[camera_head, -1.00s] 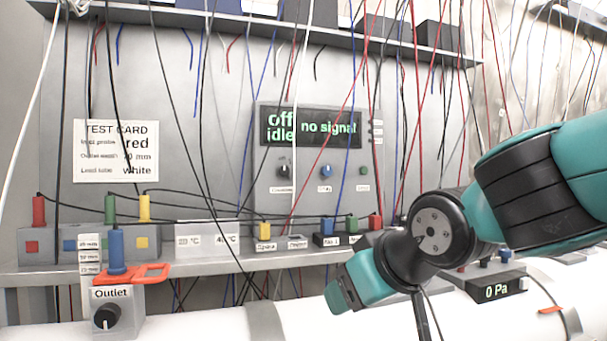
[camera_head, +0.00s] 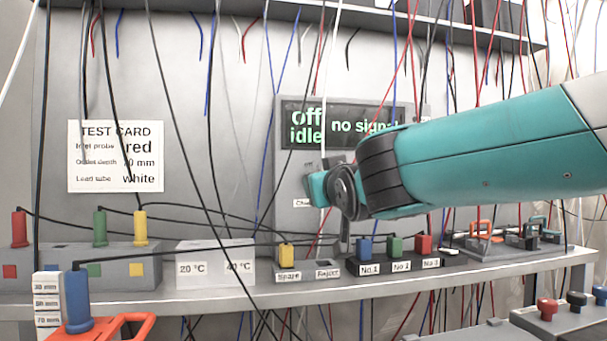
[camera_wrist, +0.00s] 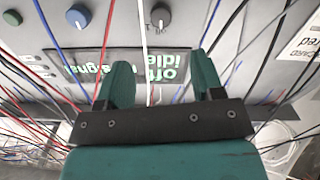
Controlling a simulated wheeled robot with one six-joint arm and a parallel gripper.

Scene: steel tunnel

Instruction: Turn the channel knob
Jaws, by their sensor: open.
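The grey instrument panel (camera_head: 288,165) stands on the back wall with a dark display (camera_head: 340,135) reading "off", "idle" and "no signal". In the wrist view, upside down, a dark knob with a light pointer mark (camera_wrist: 161,15) sits beyond the gap between my fingers. In the head view my arm hides the panel's knobs; only part of a label beginning "Ch" (camera_head: 302,203) shows. My gripper (camera_wrist: 162,72) is open and empty, with its fingers apart, in front of the panel. It also shows at the panel's lower left in the head view (camera_head: 315,188).
A blue knob (camera_wrist: 78,17) and a green knob (camera_wrist: 12,18) sit beside the dark knob. Many hanging cables cross the space, including a white cable (camera_wrist: 145,40) between my fingers. A shelf (camera_head: 200,299) below carries several probes and sockets. A test card (camera_head: 115,157) hangs left.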

